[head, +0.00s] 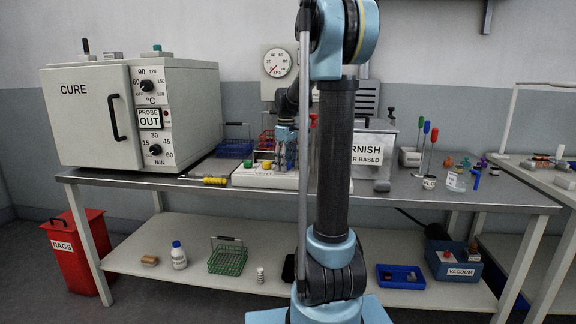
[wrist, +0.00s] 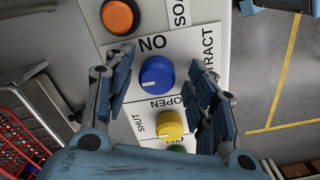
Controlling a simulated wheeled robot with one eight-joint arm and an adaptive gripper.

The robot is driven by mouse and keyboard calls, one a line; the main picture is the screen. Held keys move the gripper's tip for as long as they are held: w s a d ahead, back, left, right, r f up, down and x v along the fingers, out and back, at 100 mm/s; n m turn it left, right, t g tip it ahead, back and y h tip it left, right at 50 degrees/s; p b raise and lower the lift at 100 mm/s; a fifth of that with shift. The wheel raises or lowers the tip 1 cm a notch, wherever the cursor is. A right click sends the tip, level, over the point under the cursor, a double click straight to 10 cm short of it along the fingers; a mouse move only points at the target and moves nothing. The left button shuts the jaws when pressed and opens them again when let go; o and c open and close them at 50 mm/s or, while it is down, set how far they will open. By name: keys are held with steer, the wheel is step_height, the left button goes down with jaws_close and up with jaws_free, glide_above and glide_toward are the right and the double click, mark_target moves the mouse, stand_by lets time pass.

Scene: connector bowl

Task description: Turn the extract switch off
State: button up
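In the wrist view a white panel carries a blue knob (wrist: 157,76), with lettering that looks like NO above it and a partly hidden vertical label ending in RACT at its right. The knob has a white mark on its left side. My gripper (wrist: 158,72) is open, with one finger on each side of the blue knob and nothing held; I cannot tell whether either finger touches it. In the head view my gripper (head: 286,158) is down at the pale control box (head: 262,180) on the bench, hiding part of its top.
A yellow knob (wrist: 170,124), labelled OPEN and SHUT, sits close below the blue one. An orange knob (wrist: 118,16) is above, by a SOAK label. A red basket (wrist: 22,130) stands left of the panel. The CURE oven (head: 95,115) and a VARNISH container (head: 367,148) flank the box.

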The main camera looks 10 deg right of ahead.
steer(key=shift+w+r, duration=0.1)
steer(key=shift+r, duration=0.2)
step_height(320, 180, up, 11)
steer(key=shift+r, duration=0.15)
stand_by(0.3)
steer(key=s+f+m, duration=0.3)
steer(key=s+f, duration=0.5)
steer(key=s, duration=0.3)
steer(key=s+f+m+t, duration=0.1)
steer(key=s+f+m, duration=0.2)
steer(key=s+f, duration=0.6)
steer(key=s+f+m+t, duration=0.1)
steer(key=s+f+m, duration=0.2)
steer(key=s+f, duration=0.6)
steer(key=s+d, duration=0.1)
steer(key=s, duration=0.5)
